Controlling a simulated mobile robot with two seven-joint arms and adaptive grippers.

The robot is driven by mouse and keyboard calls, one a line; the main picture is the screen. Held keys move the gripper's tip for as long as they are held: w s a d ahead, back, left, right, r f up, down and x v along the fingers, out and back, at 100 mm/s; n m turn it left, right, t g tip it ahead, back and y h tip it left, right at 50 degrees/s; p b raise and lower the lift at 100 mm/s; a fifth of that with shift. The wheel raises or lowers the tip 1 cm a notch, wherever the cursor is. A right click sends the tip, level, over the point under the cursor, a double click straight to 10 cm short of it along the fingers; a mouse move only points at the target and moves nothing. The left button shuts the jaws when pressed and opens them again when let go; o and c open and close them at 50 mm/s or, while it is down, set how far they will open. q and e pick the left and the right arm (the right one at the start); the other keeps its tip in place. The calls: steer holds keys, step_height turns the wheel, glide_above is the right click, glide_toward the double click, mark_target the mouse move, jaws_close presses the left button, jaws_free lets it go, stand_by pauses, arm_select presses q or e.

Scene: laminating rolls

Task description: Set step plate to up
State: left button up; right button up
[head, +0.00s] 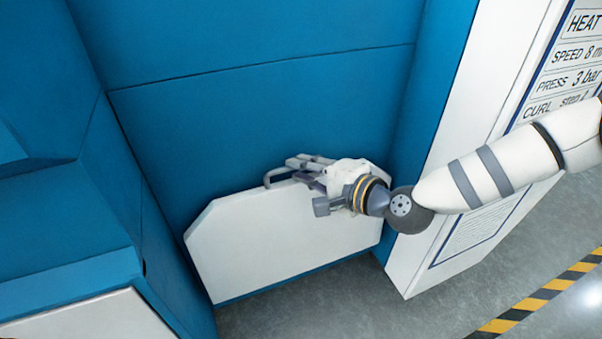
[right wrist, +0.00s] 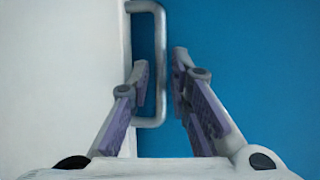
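The step plate (head: 270,235) is a white panel with cut corners, low against the blue machine front. A grey bar handle (head: 275,175) stands out from its upper edge. My right gripper (head: 303,167) is at this handle, in front of the plate. In the right wrist view the handle (right wrist: 161,65) runs between the two fingers of my right gripper (right wrist: 160,75). The left finger is within the handle loop and the right finger is outside the bar. The fingers are apart, with a visible gap to the bar. My left gripper is not in view.
Blue machine walls (head: 260,100) enclose the plate at the back and left. A white cabinet side with a printed settings panel (head: 570,70) stands at the right. Grey floor (head: 450,290) with a yellow-black stripe (head: 540,297) is free at lower right.

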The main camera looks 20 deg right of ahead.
steer(key=shift+w+a, duration=0.1)
steer(key=shift+w, duration=0.15)
jaws_close()
steer(key=shift+s, duration=0.1)
steer(key=shift+s+f+p, duration=0.2)
steer(key=shift+s+p, duration=0.25)
steer(key=shift+s, duration=0.65)
jaws_free()
